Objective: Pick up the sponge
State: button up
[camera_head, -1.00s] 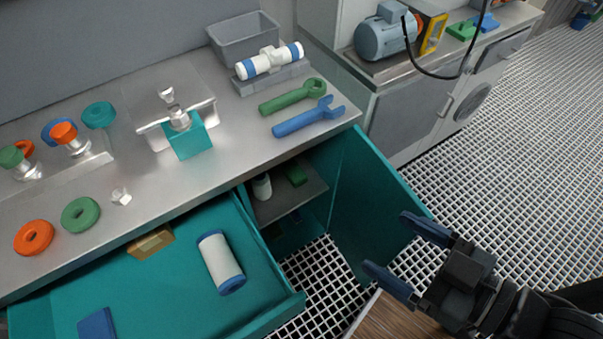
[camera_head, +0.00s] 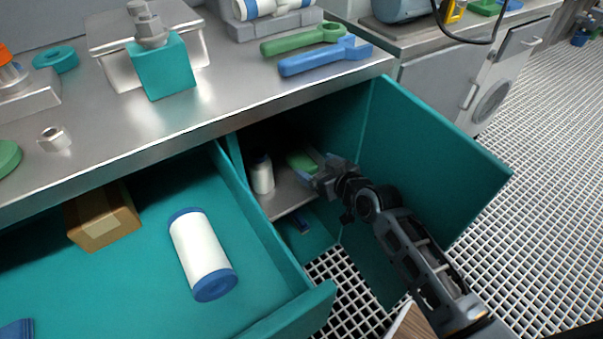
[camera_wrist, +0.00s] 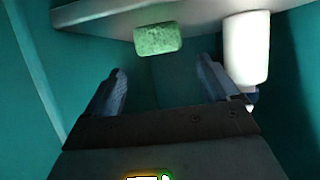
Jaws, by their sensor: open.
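The green sponge (camera_head: 300,161) lies on a grey shelf (camera_head: 285,198) inside the open teal cabinet. In the wrist view the sponge (camera_wrist: 158,39) shows just beyond my fingertips, roughly in line with the gap between them, with nothing held. My gripper (camera_head: 318,166) has reached into the cabinet opening and is beside the sponge in the head view, partly covering it. Both fingers stand apart in the wrist view (camera_wrist: 163,75), and the gap between them is empty. Whether a finger touches the sponge cannot be told.
A white bottle (camera_head: 262,175) stands on the shelf beside the sponge, close to one finger in the wrist view (camera_wrist: 246,48). The open cabinet door (camera_head: 425,150) is right of my arm. An open drawer (camera_head: 290,318) at left holds a white cylinder (camera_head: 200,250) and a box (camera_head: 102,215).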

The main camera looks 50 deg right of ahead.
aim_at(303, 160)
jog(key=x, duration=0.3)
jog(key=shift+d, duration=0.1)
jog(key=b+x, duration=0.2)
jog(key=x, duration=0.3)
jog(key=shift+w, duration=0.25)
jog(key=c, duration=1)
